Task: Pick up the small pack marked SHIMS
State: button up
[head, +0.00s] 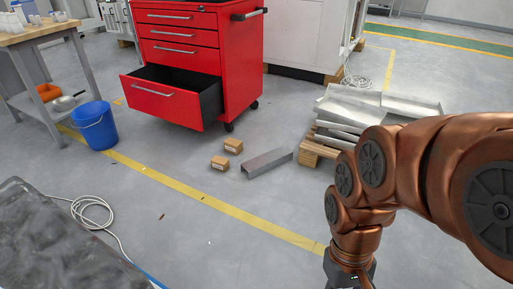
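Two small brown packs lie on the grey floor in front of the red tool cabinet. The farther pack (233,146) is close to the cabinet, and the nearer pack (220,163) is a little to its left. Both have pale labels, but the print is too small to read, so I cannot tell which is marked SHIMS. My copper arm comes in from the right. My gripper is out of view below the bottom edge; only the dark wrist end shows there, right of and nearer than the packs.
A grey metal channel (267,163) lies just right of the packs. The red cabinet (195,60) has its bottom drawer open. A pallet (318,150) with metal sheets stands at right. A blue bucket (96,127) and a coiled cable (92,209) are at left. The floor before the packs is mostly clear.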

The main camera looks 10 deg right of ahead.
aim_at(219, 162)
jog(key=z, duration=0.45)
jog(key=i, duration=1.7)
jog(key=u, duration=2.5)
jog(key=i, duration=1.95)
jog(key=z, duration=2.7)
